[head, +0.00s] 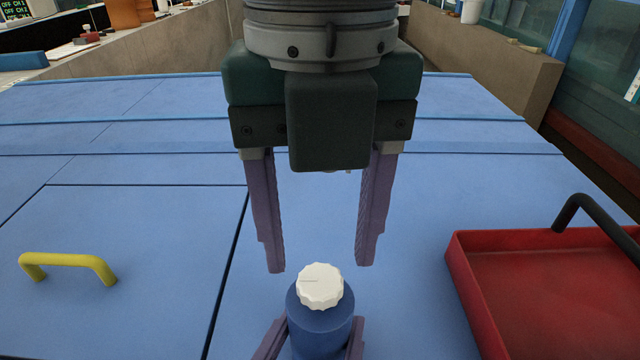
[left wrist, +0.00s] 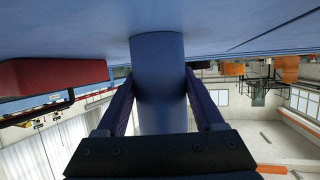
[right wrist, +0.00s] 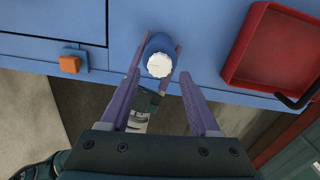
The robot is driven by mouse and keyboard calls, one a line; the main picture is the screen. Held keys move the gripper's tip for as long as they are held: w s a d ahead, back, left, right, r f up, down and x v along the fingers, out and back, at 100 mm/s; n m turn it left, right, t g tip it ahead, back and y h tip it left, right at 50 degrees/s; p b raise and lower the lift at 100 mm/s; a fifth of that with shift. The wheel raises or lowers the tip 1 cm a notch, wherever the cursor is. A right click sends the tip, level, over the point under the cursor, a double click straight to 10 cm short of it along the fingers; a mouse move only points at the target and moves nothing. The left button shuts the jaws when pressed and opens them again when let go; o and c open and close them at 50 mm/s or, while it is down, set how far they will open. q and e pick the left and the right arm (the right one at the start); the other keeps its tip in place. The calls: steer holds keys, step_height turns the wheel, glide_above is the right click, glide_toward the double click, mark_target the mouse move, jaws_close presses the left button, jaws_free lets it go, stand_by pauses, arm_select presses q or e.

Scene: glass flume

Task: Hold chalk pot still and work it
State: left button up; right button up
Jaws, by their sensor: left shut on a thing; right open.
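The chalk pot is a blue cylinder (head: 318,322) with a white ridged cap (head: 320,286), standing upright at the bottom middle of the head view. My left gripper (head: 310,345) is shut around the pot's body from the near side. The pot's body fills the space between its fingers in the left wrist view (left wrist: 160,85). My right gripper (head: 320,268) is open and points down, its fingertips spread to either side above the cap, apart from it. In the right wrist view the white cap (right wrist: 159,65) shows beyond and between the open fingers. The pot's lower part is hidden in the head view.
A red tray (head: 560,290) with a black handle (head: 600,220) lies on the blue surface (head: 420,200) at the right. A yellow handle (head: 68,262) is fixed at the left. The blue surface around the pot is clear.

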steer(key=shift+r, duration=0.95)
arm_select(q)
steer(key=o, duration=1.5)
